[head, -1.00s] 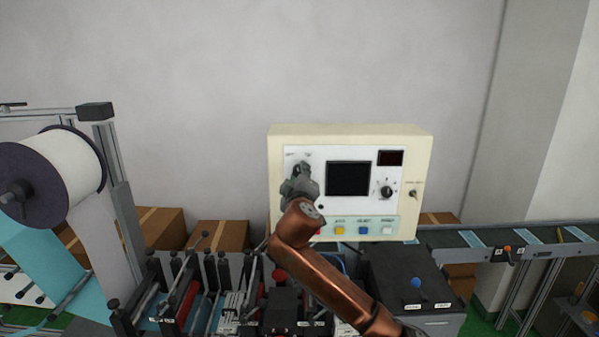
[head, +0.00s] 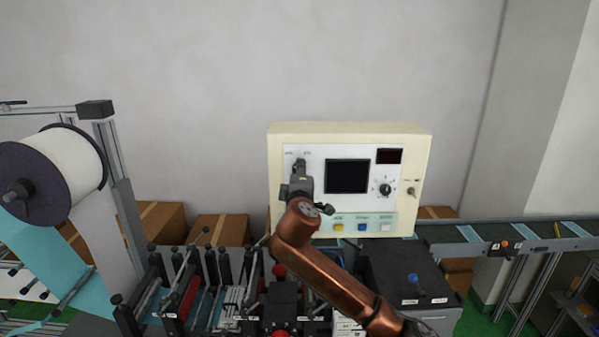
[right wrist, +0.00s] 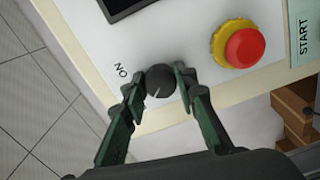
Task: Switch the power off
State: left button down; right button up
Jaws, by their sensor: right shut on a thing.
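The cream control box (head: 350,130) with a white panel stands behind the machine. In the right wrist view a round black knob (right wrist: 160,80) with a pale pointer line sits on the panel, a black letter label beside it. My right gripper (head: 299,168) is at the upper left of the panel. Its two green-black fingers (right wrist: 156,82) are on either side of the knob and shut on it. In the head view the gripper hides the knob. My left gripper is not in view.
A red emergency button (right wrist: 246,47) with a yellow collar is beside the knob. The panel also has a dark screen (head: 347,176), a dial (head: 385,189) and yellow (head: 338,227) and blue (head: 362,227) buttons. A conveyor (head: 500,234) runs right.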

jog(key=o, duration=1.2)
jog(key=shift+a, duration=0.1)
jog(key=shift+c, duration=0.2)
jog(key=shift+s, duration=0.15)
jog(key=s, duration=1.1)
jog(key=shift+s, duration=0.4)
jog(key=shift+f, duration=0.15)
